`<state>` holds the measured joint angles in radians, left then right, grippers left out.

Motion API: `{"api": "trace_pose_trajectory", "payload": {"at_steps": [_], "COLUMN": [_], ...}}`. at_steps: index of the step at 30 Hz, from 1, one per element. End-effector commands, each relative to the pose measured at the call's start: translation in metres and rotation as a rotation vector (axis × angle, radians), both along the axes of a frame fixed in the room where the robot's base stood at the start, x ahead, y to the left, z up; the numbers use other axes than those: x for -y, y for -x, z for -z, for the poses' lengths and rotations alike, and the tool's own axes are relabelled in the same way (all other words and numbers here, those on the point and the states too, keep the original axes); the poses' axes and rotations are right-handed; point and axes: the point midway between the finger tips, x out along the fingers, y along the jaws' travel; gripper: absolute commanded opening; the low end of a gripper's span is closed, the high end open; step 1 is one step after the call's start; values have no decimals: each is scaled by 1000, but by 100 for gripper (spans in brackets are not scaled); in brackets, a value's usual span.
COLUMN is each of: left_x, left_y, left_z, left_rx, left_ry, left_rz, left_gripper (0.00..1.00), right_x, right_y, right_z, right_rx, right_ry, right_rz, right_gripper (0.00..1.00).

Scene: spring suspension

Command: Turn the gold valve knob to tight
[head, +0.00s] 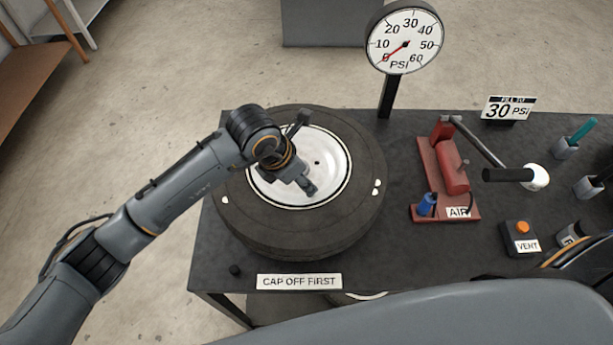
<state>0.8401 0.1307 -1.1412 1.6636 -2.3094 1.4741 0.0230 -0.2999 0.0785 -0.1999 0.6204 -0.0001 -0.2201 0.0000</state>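No gold valve knob can be made out in the head view. A black tire (350,220) with a white rim (337,165) lies flat on the dark table. My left gripper (309,188) is over the rim and points down toward its middle. Its wrist and fingers hide part of the rim, and I cannot tell whether the fingers are open or shut. A small black cap-like piece (235,270) sits on the table at the tire's front left. My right gripper is not in view.
A PSI gauge (404,40) stands behind the tire, its red needle near 0. A red AIR pump (450,170) with a lever, a VENT box with an orange button (522,228) and a "30 PSI" sign (507,109) are right. A "CAP OFF FIRST" label (299,282) marks the table's front edge.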

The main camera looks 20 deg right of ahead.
Motion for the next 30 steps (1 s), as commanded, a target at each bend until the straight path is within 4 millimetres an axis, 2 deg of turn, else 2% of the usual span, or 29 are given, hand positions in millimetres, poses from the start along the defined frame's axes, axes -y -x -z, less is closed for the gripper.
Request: {"api": "trace_pose_trajectory", "payload": {"at_steps": [1, 7, 18, 24, 25, 30], "left_x": [3, 11, 13, 13, 13, 13], "left_y": [0, -3, -4, -4, -4, -4], "left_z": [7, 27, 33, 33, 33, 33], "left_rx": [-4, -2, 1, 0, 0, 0], "left_ry": [-3, -1, 1, 1, 1, 1], "left_rz": [-1, -1, 1, 0, 0, 2], "left_gripper": [43, 43, 43, 3, 0, 0], "right_x": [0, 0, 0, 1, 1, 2], "right_y": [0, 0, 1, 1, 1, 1], "right_z": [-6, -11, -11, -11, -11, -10], "right_rx": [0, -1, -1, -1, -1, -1], "right_ry": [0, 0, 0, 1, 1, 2], "right_rz": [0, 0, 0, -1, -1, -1], "right_gripper": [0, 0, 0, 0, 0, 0]}}
